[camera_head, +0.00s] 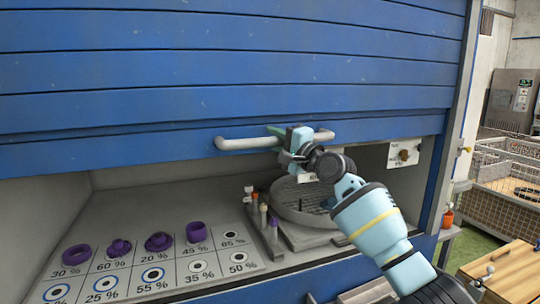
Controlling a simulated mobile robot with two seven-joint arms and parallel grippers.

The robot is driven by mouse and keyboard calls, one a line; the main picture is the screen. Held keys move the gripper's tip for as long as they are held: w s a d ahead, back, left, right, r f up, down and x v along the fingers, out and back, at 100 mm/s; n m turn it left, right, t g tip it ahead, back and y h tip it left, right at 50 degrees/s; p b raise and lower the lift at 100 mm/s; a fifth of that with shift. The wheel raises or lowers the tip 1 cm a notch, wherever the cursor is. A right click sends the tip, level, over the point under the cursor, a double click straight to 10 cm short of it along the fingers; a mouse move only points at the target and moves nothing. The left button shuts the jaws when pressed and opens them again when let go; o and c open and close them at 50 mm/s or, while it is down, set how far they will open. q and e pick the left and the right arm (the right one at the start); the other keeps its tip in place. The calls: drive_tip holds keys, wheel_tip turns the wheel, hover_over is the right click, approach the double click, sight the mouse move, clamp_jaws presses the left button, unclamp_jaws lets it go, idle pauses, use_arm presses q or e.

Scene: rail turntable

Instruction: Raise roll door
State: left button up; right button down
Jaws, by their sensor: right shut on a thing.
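The blue slatted roll door (230,65) fills the upper part of the view and is partly raised, with an open gap below it. A pale horizontal bar handle (245,143) is fixed near its lower edge. My right gripper (287,139) is shut on the handle right of its middle, and the arm reaches in from the lower right. My left gripper is not in view.
Inside the cabinet is a board (150,262) with percent labels and several purple rings. A round grey turntable (302,203) and small bottles stand right of it. Wire cages (505,170) and a wooden box (505,268) are at the right.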

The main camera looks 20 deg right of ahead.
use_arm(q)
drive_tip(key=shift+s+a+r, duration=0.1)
use_arm(e)
drive_tip(key=shift+r, duration=0.5)
drive_tip(key=c, duration=1.5)
unclamp_jaws()
drive_tip(key=shift+f, duration=0.1)
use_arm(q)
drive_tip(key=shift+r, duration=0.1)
use_arm(e)
drive_tip(key=shift+s+f, duration=0.1)
drive_tip(key=shift+s+d, duration=0.2)
drive_tip(key=shift+s, duration=0.1)
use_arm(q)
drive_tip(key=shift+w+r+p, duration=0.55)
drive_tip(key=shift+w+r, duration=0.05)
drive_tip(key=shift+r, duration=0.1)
use_arm(e)
drive_tip(key=v, duration=0.7)
